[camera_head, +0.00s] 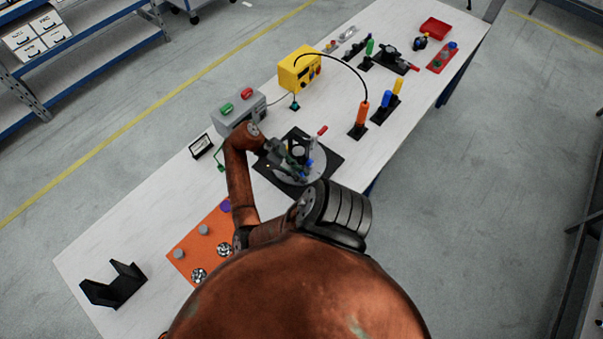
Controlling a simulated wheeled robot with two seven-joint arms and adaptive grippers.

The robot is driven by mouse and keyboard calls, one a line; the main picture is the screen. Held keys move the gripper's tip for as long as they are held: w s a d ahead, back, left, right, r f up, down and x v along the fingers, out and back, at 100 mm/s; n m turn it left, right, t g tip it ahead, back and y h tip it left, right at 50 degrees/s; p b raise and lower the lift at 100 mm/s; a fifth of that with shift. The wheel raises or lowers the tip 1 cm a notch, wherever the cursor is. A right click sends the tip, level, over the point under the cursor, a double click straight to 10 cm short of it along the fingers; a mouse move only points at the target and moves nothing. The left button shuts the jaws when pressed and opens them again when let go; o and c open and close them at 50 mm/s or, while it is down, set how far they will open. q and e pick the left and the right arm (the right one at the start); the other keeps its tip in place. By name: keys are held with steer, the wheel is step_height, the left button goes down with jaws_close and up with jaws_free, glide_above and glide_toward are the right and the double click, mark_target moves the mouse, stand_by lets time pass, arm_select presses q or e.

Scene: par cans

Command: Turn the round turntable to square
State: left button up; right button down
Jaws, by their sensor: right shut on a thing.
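The round turntable (318,176) is a light grey disc on a black square base plate (274,175), near the middle of the white bench. My right gripper (301,163) reaches over the disc from the left, its jaws shut on a small part standing on the disc. The gripper hides much of that part; a bit of blue shows at the jaws. A lever with a red tip (322,130) stands at the disc's back edge. The disc's exact angle is hard to read. My left gripper is not in view.
A grey box with red and green buttons (239,112) and a yellow box (300,70) stand behind. An orange post with a black cable (361,116) is to the right. An orange mat (190,250) and a black bracket (113,286) lie front left.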

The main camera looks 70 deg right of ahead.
steer(key=shift+a+f, duration=0.1)
steer(key=c, duration=2.2)
jaws_free()
steer(key=shift+w, duration=0.15)
steer(key=o, duration=0.4)
steer(key=shift+c, duration=0.2)
steer(key=v, duration=1.2)
